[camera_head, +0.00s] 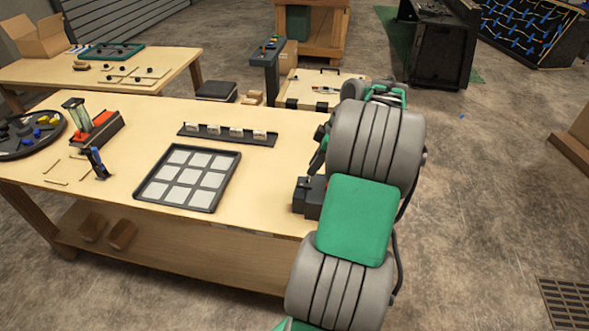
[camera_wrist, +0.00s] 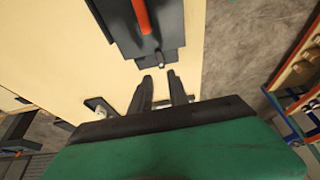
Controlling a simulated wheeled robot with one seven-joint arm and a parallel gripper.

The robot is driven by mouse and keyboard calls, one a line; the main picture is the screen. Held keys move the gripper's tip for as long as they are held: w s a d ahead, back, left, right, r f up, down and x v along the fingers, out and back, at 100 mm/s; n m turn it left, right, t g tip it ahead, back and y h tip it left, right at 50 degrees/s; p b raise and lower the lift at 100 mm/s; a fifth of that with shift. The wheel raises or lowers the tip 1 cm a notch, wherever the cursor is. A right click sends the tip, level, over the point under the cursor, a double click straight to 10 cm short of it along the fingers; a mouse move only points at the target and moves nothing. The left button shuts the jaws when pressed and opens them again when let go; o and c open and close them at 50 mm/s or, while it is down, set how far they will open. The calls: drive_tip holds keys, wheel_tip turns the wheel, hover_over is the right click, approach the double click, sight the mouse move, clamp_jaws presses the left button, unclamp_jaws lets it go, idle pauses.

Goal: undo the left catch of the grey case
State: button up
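In the wrist view a dark grey box-like thing (camera_wrist: 150,28) with an orange-red bar on top lies on the pale tabletop. I cannot tell for sure that it is the grey case. A small fitting (camera_wrist: 156,62) shows at its near edge, perhaps a catch; its state is too small to tell. My gripper (camera_wrist: 159,76) has its two dark fingers apart with nothing seen between them, the tips close to that fitting. Whether they touch it I cannot tell.
The workbench (camera_head: 270,185) carries a nine-square tray (camera_head: 238,158), a dark strip with several pale blocks (camera_head: 228,137), a red-and-black device (camera_head: 97,130) and a dark round tray (camera_head: 14,150). A black block (camera_head: 308,203) stands beside my arm. Open floor lies to the right.

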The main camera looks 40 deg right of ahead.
sight(302, 185)
drive_tip(key=x, duration=0.7)
drive_tip(key=shift+f+p, duration=0.15)
drive_tip(key=shift+p, duration=0.15)
drive_tip(key=shift+c, duration=0.3)
clamp_jaws()
